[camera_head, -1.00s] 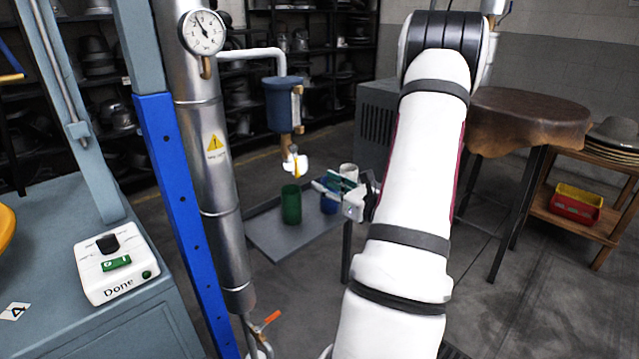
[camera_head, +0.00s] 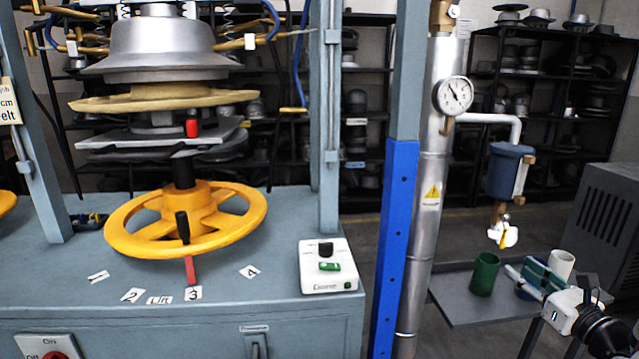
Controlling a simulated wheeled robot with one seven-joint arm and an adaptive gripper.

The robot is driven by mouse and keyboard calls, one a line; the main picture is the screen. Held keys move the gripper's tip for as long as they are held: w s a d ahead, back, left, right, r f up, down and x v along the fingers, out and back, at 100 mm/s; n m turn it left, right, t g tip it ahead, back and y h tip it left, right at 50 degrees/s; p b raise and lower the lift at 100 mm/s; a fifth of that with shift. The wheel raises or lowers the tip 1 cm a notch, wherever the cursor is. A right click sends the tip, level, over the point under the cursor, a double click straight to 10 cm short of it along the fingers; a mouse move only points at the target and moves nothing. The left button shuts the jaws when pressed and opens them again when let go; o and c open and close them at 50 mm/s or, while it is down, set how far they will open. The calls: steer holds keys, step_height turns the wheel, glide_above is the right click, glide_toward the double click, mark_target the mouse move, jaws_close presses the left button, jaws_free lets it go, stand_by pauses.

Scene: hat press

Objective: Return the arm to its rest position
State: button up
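My gripper (camera_head: 520,267) is at the lower right of the head view, at the end of my white and black wrist (camera_head: 580,318). Its two grey and teal fingers point up and to the left. They look apart, with nothing seen between them but the background. Behind the fingers are a green cup (camera_head: 484,274), a white cup (camera_head: 562,263) and a mostly hidden blue cup. I cannot tell the distance between the fingers and the cups. Most of my arm is outside this view.
The hat press stands at left with a yellow handwheel (camera_head: 240,222) and a white control box (camera_head: 328,267). A blue post (camera_head: 394,240) and steel pipe (camera_head: 424,220) stand between press and gripper. A grey tray (camera_head: 455,300) bears the cups. A grey cabinet (camera_head: 610,225) is at right.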

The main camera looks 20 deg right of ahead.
steer(key=w+a+r+n+g+y, duration=0.1)
steer(key=w+a+r+n+y, duration=0.2)
steer(key=a, duration=0.5)
steer(key=w+a+r+n+g+y, duration=0.1)
steer(key=a+r+n+g+y, duration=0.15)
steer(key=a+n+y, duration=0.4)
steer(key=w+a+r+n+g+y, duration=0.1)
steer(key=w+a+r+n+y, duration=0.15)
steer(key=a, duration=0.65)
steer(key=s+a+r+n+g+y, duration=0.1)
steer(key=s+a+n+g, duration=0.45)
steer(key=a, duration=0.35)
steer(key=s+a+r+n+g+y, duration=0.15)
steer(key=s+a+n+g, duration=0.35)
steer(key=a, duration=0.5)
steer(key=s+a+f+n+g+h, duration=0.25)
steer(key=s+n+h, duration=0.35)
steer(key=s+n, duration=0.4)
steer(key=s+d+n+h, duration=0.5)
steer(key=s+h, duration=0.1)
step_height(320, 180, up, 20)
steer(key=t+p, duration=0.4)
steer(key=p, duration=1.3)
steer(key=shift+a+p, duration=0.15)
steer(key=shift+p, duration=0.15)
